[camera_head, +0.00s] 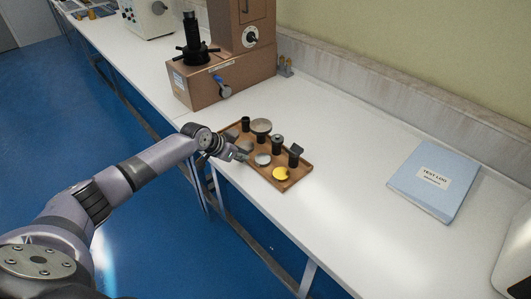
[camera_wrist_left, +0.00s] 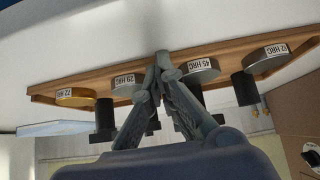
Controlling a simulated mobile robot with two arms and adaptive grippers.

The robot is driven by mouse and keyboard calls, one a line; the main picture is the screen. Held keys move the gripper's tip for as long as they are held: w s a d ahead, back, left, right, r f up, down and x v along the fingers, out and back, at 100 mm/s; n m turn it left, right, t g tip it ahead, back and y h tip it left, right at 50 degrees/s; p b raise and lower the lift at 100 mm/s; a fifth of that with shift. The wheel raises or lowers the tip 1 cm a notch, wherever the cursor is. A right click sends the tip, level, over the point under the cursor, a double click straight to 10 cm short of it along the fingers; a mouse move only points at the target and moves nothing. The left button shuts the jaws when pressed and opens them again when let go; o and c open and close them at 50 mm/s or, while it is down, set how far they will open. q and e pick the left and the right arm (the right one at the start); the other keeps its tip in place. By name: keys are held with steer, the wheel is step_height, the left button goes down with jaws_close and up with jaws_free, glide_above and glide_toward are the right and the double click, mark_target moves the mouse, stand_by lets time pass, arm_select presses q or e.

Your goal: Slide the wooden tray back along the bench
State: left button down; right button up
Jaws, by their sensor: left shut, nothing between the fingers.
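The wooden tray (camera_head: 301,171) lies on the white bench in the head view, holding several round test blocks and black fittings. A yellow block (camera_head: 281,174) sits at its near right end. My left gripper (camera_head: 243,157) is at the tray's front long edge, toward the aisle. In the left wrist view, the shut fingers (camera_wrist_left: 163,58) point at the wooden tray edge (camera_wrist_left: 125,75) between labelled blocks. The tips look at or very close to that edge; I cannot tell whether they touch. Nothing is between them. My right gripper is not in view.
A brown hardness tester (camera_head: 222,84) stands beyond the tray to the left, close to it. A blue test log (camera_head: 434,180) lies to the right on the bench. Clear bench lies between tray and the back wall ledge (camera_head: 350,90). A white object (camera_head: 515,262) is at lower right.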

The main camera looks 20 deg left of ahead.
mark_target(269, 146)
arm_select(q)
steer(key=shift+w+d+r+b, duration=0.1)
steer(key=shift+w+d+b, duration=0.3)
steer(key=shift+w, duration=0.35)
steer(key=shift+w+d+f+b, duration=0.1)
steer(key=shift+w+d+b, duration=0.35)
steer(key=shift+w, duration=0.35)
steer(key=shift+w+d+r+b, duration=0.1)
steer(key=shift+w+d+b, duration=0.15)
steer(key=shift+w+b, duration=0.4)
steer(key=shift+w, duration=0.1)
steer(key=shift+w+d+b, duration=0.25)
steer(key=shift+w+b, duration=0.15)
steer(key=shift+w, duration=0.15)
steer(key=shift+w+d+b, duration=0.2)
steer(key=shift+w+b, duration=0.15)
steer(key=shift+w, duration=0.2)
steer(key=shift+w+d+f+b, duration=0.1)
steer(key=shift+w+d+b, duration=0.15)
steer(key=shift+w+b, duration=0.35)
steer(key=shift+w+d+f+b, duration=0.1)
steer(key=shift+w+d+b, duration=0.15)
steer(key=shift+w+b, duration=0.35)
steer(key=shift+w+d+b, duration=0.25)
steer(key=shift+w+b, duration=0.3)
steer(key=shift+w, duration=0.05)
steer(key=shift+w+d, duration=0.1)
steer(key=shift+w, duration=0.15)
